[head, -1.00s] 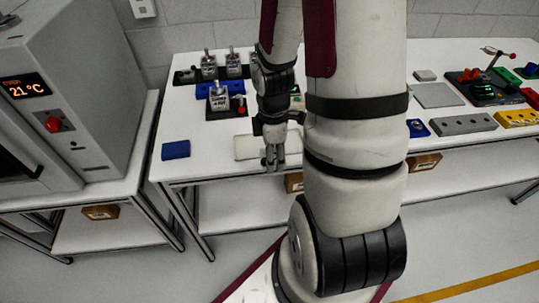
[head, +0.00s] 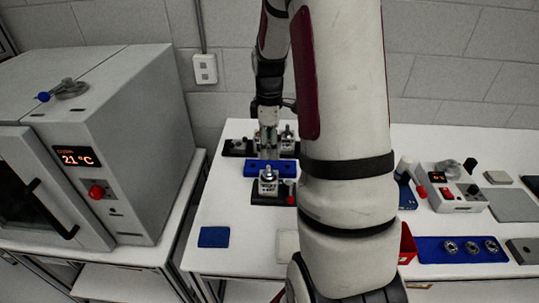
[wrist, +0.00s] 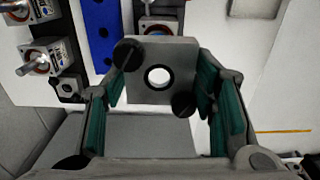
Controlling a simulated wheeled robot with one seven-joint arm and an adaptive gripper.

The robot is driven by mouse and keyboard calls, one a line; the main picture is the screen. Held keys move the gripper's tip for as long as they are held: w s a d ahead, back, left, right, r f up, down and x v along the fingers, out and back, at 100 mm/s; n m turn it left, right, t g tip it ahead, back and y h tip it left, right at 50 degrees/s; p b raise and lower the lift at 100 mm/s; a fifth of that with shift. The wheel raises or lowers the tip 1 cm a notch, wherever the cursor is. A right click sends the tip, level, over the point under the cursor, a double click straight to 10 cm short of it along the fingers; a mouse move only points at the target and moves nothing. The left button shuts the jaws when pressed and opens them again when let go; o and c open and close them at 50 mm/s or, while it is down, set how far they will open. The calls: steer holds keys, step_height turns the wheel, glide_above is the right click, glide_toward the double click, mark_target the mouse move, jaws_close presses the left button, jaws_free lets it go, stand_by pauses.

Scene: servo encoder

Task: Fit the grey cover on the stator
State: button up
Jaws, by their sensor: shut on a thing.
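The grey cover (wrist: 158,76) is a square plate with a round hole in its middle and a black knob at two opposite corners. My gripper (wrist: 158,92) is shut on it, with green pads at its left and right sides. In the head view my gripper (head: 267,140) is above the blue strip, among the motor units. Silver motor units with upright shafts stand at the front (head: 268,183) and back right (head: 288,138); one shows left in the wrist view (wrist: 42,64). Part of a unit is hidden behind the cover. I cannot tell which is the stator.
A blue strip with holes (head: 262,168) lies between the units. A blue pad (head: 214,237) lies at the table's front left, beside a pale plate (head: 287,246). An oven (head: 130,150) stands at left. My arm hides the table's middle.

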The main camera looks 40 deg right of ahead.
steer(key=shift+w, duration=0.15)
steer(key=shift+w+f, duration=0.1)
steer(key=shift+f, duration=0.2)
step_height(320, 180, down, 4)
steer(key=b, duration=0.2)
steer(key=shift+w+f+b, duration=0.1)
steer(key=shift+b, duration=0.25)
steer(key=shift+r, duration=0.3)
steer(key=shift+s+f+p, duration=0.2)
steer(key=shift+f+p, duration=0.05)
steer(key=shift+p, duration=0.4)
steer(key=shift+f, duration=0.25)
steer(key=shift+f, duration=0.75)
steer(key=shift+f, duration=0.25)
